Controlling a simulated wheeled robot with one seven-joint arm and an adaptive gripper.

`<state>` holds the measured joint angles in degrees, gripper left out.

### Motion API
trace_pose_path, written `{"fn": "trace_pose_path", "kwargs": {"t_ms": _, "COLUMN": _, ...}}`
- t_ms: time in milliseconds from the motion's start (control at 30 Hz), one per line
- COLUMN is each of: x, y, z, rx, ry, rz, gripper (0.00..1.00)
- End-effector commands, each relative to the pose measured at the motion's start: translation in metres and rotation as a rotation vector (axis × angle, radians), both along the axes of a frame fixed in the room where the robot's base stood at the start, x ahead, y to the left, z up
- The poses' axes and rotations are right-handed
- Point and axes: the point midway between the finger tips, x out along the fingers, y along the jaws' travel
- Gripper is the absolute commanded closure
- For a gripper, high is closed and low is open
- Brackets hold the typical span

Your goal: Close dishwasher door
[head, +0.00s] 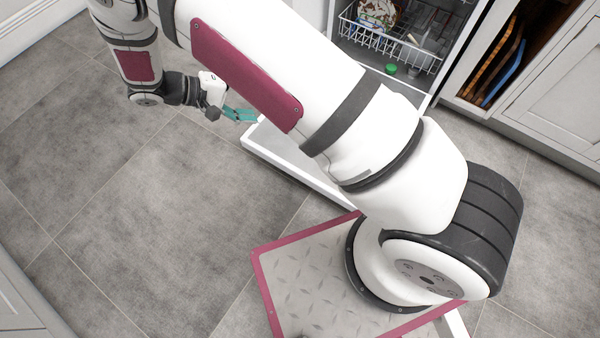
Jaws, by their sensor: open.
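The dishwasher door (272,143) is folded down low over the floor, showing as a pale panel with a white outer edge. My arm crosses above it and hides much of it. The dishwasher (343,50) stands open at the top, with a white wire rack (405,50) holding a plate and other dishes inside. My gripper (242,115) has teal fingertips and is open and empty. In the picture it is at the far left corner of the door; I cannot tell whether it touches.
A green item (391,69) sits inside the dishwasher below the rack. An open cabinet section to the right holds several upright boards (505,65). White cabinets (565,85) continue right. The grey tiled floor (150,210) on the left is clear.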

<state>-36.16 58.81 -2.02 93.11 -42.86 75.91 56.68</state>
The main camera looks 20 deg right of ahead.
Motion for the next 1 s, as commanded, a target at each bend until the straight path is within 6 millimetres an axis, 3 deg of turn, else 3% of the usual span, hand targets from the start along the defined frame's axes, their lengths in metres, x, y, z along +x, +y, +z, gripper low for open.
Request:
{"fn": "trace_pose_path", "kwargs": {"t_ms": 33, "x": 0.000, "y": 0.006, "z": -0.040, "rx": -0.045, "ry": -0.001, "rz": 0.029, "gripper": 0.30}}
{"fn": "trace_pose_path", "kwargs": {"t_ms": 100, "x": -0.001, "y": 0.013, "z": -0.082, "rx": -0.101, "ry": -0.017, "rz": 0.065, "gripper": 0.30}}
{"fn": "trace_pose_path", "kwargs": {"t_ms": 367, "x": -0.020, "y": 0.025, "z": -0.236, "rx": -0.289, "ry": -0.106, "rz": 0.232, "gripper": 0.30}}
{"fn": "trace_pose_path", "kwargs": {"t_ms": 600, "x": -0.057, "y": 0.015, "z": -0.368, "rx": -0.420, "ry": -0.213, "rz": 0.418, "gripper": 0.30}}
{"fn": "trace_pose_path", "kwargs": {"t_ms": 700, "x": -0.073, "y": 0.006, "z": -0.410, "rx": -0.455, "ry": -0.253, "rz": 0.489, "gripper": 0.30}}
{"fn": "trace_pose_path", "kwargs": {"t_ms": 800, "x": -0.084, "y": -0.001, "z": -0.440, "rx": -0.475, "ry": -0.288, "rz": 0.543, "gripper": 0.30}}
{"fn": "trace_pose_path", "kwargs": {"t_ms": 1000, "x": -0.095, "y": -0.011, "z": -0.465, "rx": -0.492, "ry": -0.321, "rz": 0.596, "gripper": 0.30}}
